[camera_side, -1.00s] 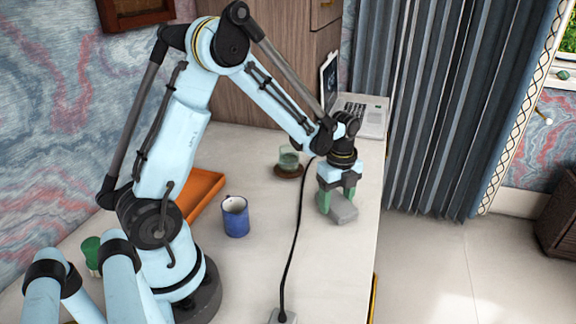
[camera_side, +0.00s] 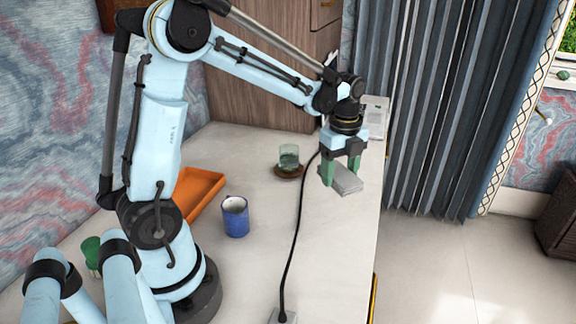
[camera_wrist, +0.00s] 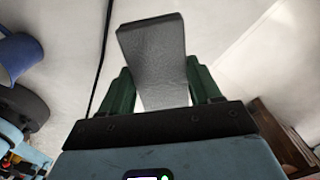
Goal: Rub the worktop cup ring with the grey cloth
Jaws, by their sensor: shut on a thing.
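The grey cloth (camera_side: 347,181) looks like a folded, block-shaped pad near the right edge of the pale worktop (camera_side: 258,262). My gripper (camera_side: 341,172) is shut on it, with a green finger on either side. In the wrist view the cloth (camera_wrist: 155,62) sticks out between the green fingers of my gripper (camera_wrist: 160,88). I cannot tell whether its underside touches the worktop or hangs just above it. I make out no cup ring in either view; the cloth and gripper hide part of the surface.
A glass (camera_side: 288,157) stands on a brown coaster (camera_side: 289,171) left of my gripper. A black cable (camera_side: 293,230) runs between them and forward. A blue mug (camera_side: 236,218) and an orange tray (camera_side: 198,192) are further left. The worktop's right edge is close to the cloth.

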